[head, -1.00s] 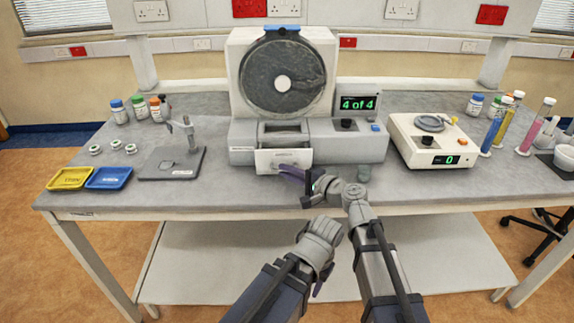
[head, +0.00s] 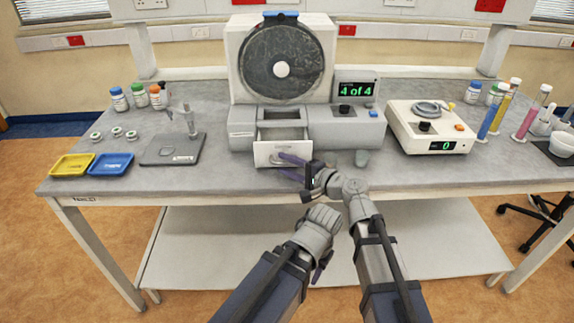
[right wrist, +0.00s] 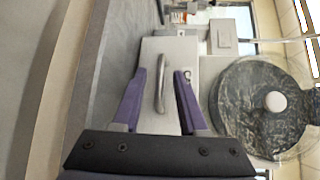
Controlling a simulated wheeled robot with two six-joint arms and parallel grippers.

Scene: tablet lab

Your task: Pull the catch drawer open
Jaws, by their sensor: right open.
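The catch drawer (head: 268,151) sits low in the front of the grey machine (head: 345,128). It stands partly out, and its open top shows behind the white front. My right gripper (head: 280,164) is open at the drawer front, its purple fingers spread. In the right wrist view, the metal handle (right wrist: 160,84) stands between the two fingers of the gripper (right wrist: 160,72), with gaps on both sides. My left gripper (head: 321,268) hangs low in front of the bench; its jaws are mostly hidden behind its wrist.
A white device (head: 432,131) is further right. A stand (head: 174,150), a blue tray (head: 110,164) and a yellow tray (head: 72,165) lie to the left.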

